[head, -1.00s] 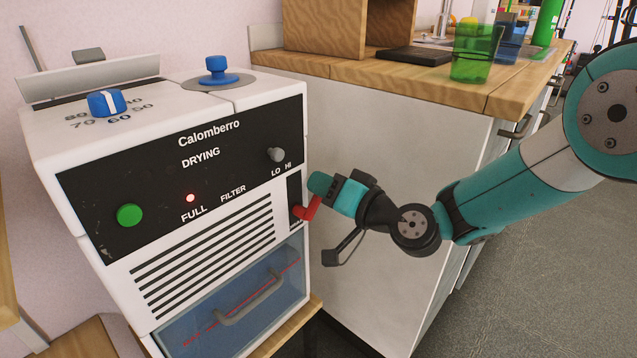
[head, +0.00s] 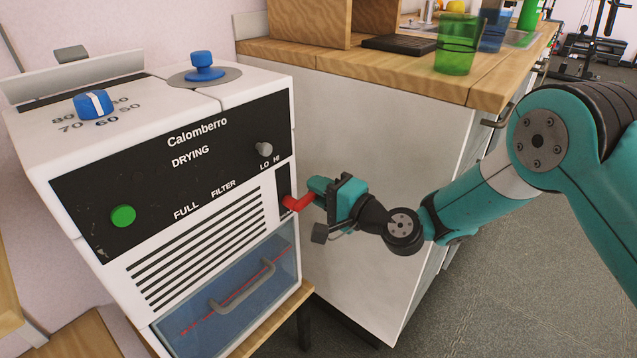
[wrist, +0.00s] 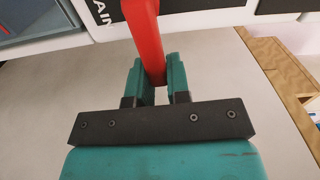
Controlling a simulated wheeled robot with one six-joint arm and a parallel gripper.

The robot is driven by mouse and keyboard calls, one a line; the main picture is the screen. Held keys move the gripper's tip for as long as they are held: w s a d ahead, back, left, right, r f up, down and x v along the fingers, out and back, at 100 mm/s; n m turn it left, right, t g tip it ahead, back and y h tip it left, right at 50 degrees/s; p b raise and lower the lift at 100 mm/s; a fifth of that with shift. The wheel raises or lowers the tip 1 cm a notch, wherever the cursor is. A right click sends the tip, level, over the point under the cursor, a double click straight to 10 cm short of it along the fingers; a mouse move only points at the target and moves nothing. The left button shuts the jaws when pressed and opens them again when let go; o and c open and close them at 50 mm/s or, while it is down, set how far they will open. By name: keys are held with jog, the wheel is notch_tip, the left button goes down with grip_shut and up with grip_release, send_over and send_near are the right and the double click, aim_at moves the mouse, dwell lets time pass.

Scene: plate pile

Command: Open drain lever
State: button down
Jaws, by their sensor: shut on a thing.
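The red drain lever (head: 299,203) sticks out from a dark slot at the lower right of the white drying machine's (head: 128,246) front panel. My gripper (head: 316,191) is at the lever's outer end, to the right of the machine. In the wrist view my gripper (wrist: 155,82) has its two teal fingers on either side of the red lever (wrist: 146,40), shut on its end. The lever's root and part of the label beside it are cut off at the top of the wrist view.
A wooden counter (head: 400,70) with a green cup (head: 456,45) stands behind, its pale cabinet side close to my gripper. A clear-fronted drawer with a grey handle (head: 240,287) is below the panel. Grey floor lies open at the right.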

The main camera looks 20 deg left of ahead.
jog(key=shift+f+m, duration=0.2)
jog(key=shift+m, duration=0.2)
jog(key=c, duration=1.1)
grip_release()
jog(key=shift+b+v, duration=7.1)
jog(key=shift+v, duration=1.6)
